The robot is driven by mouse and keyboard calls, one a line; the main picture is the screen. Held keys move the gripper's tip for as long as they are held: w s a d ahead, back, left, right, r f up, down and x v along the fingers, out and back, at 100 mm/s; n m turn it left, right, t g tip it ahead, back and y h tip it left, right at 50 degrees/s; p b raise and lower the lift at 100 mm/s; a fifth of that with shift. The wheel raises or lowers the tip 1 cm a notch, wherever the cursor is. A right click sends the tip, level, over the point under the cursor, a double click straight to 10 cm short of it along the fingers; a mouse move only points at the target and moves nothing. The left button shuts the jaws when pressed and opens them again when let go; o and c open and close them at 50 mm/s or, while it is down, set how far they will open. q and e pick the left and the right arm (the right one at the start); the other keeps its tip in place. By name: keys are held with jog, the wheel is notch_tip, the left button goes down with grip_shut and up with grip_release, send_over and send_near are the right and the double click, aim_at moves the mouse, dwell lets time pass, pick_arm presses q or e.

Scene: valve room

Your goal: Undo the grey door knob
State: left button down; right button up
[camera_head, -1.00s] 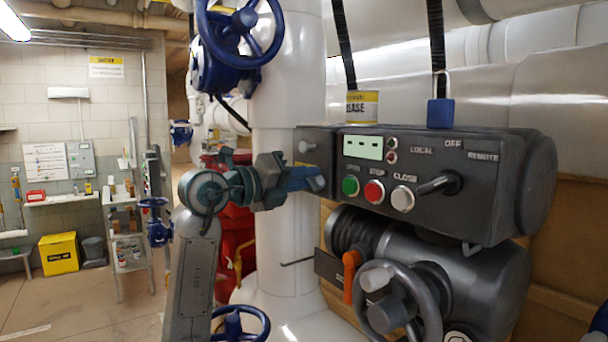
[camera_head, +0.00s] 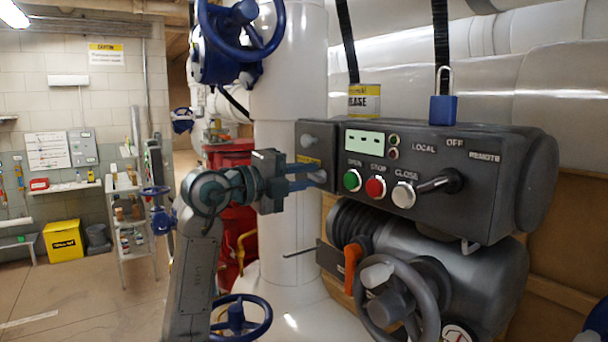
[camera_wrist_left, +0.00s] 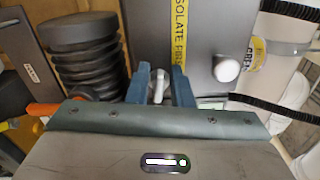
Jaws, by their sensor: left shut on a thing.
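A small dark grey box door (camera_head: 316,135) sits left of the control panel. Its upper pale grey knob (camera_head: 308,141) stands free, and also shows in the left wrist view (camera_wrist_left: 227,69). A lower grey knob (camera_head: 319,176) is at the tips of my left gripper (camera_head: 312,178). In the left wrist view, this lower knob (camera_wrist_left: 158,86) stands between the two blue-grey fingers (camera_wrist_left: 158,84), which are shut on it. The fingers partly hide it in the head view. My right gripper is not in view.
The control panel (camera_head: 430,160) has green, red and white buttons and a black lever (camera_head: 440,182). A blue padlock (camera_head: 443,108) stands on top. A grey handwheel (camera_head: 395,300) and orange lever (camera_head: 352,265) are below. A white pipe (camera_head: 290,90) stands behind my left arm.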

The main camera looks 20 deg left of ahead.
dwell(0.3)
pick_arm(q)
jog(key=c, duration=1.5)
grip_release()
jog(key=b+v, duration=0.5)
jog(key=v, duration=0.5)
jog(key=shift+s+a, duration=0.3)
